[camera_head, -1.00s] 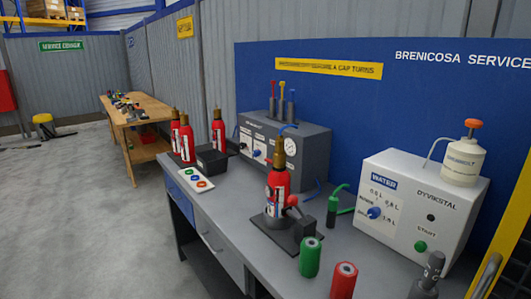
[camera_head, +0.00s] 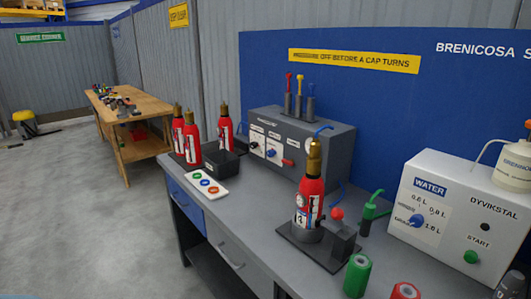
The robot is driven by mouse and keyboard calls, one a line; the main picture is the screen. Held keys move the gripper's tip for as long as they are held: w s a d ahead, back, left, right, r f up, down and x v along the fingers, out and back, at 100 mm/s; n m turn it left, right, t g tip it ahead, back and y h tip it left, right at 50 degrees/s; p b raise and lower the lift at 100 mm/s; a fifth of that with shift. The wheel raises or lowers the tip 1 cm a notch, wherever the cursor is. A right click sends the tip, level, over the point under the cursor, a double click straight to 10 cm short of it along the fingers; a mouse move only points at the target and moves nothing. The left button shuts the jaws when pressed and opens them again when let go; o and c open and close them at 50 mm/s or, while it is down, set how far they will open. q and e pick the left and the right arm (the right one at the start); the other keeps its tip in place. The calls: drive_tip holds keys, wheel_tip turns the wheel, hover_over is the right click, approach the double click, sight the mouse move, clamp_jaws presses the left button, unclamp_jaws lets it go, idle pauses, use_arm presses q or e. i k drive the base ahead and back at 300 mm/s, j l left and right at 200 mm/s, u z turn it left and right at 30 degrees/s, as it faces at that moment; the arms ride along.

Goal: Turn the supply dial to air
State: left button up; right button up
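The grey supply box (camera_head: 300,130) stands at the back of the grey workbench. Its front has a small white panel on the left and a blue-knobbed dial (camera_head: 271,153) beside it. A red part (camera_head: 287,162) sits right of the dial. The lettering around the dials is too small to read, so I cannot tell which is the supply dial or its setting. A red extinguisher with a brass top (camera_head: 311,200) stands upright in a dark holder in front of the box's right side. Neither of my grippers is in view.
Several red extinguishers (camera_head: 192,138) stand left of the box by a black bin (camera_head: 222,163). A white tray with coloured discs (camera_head: 206,187) lies near the front edge. A white water machine (camera_head: 460,215) and green and red cylinders (camera_head: 357,275) are at right.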

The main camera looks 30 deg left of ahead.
sight(270, 153)
drive_tip(key=j, duration=0.65)
drive_tip(key=i+j, duration=0.15)
drive_tip(key=j, duration=0.55)
